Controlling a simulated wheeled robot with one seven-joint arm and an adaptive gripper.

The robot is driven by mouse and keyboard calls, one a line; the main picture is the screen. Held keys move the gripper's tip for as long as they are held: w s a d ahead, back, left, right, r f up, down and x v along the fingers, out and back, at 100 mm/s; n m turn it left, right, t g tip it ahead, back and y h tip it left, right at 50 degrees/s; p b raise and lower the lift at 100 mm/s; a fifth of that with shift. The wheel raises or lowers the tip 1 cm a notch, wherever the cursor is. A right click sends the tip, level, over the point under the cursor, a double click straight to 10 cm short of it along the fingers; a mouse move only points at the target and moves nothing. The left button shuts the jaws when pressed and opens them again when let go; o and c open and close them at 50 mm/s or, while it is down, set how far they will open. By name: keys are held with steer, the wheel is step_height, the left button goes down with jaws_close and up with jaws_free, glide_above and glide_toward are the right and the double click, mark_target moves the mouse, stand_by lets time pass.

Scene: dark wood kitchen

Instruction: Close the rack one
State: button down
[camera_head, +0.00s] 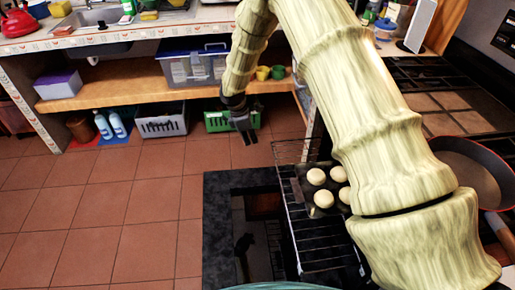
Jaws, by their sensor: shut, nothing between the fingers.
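A wire oven rack (310,240) sticks out of the oven in the lower middle of the head view. A dark baking tray (308,211) with several pale round dough pieces (323,198) lies on it. The open oven door (222,235) lies to the left of the rack, with a dark glass pane. My gripper (247,137) is shut and empty, pointing down above the floor just beyond the rack's far left corner. It looks apart from the rack. My arm hides the right part of the rack and the oven opening.
A stove top (440,100) with a pan (470,165) is at the right. A wooden shelf (130,90) under the counter holds bins. A green basket (215,122) and a grey basket (160,125) stand on the floor behind my gripper. The tiled floor (100,215) at left is clear.

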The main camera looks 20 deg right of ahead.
steer(key=s+d+f+p, duration=0.1)
steer(key=d+f, duration=0.5)
steer(key=f, duration=0.3)
steer(key=shift+s, duration=0.3)
steer(key=shift+d, duration=0.1)
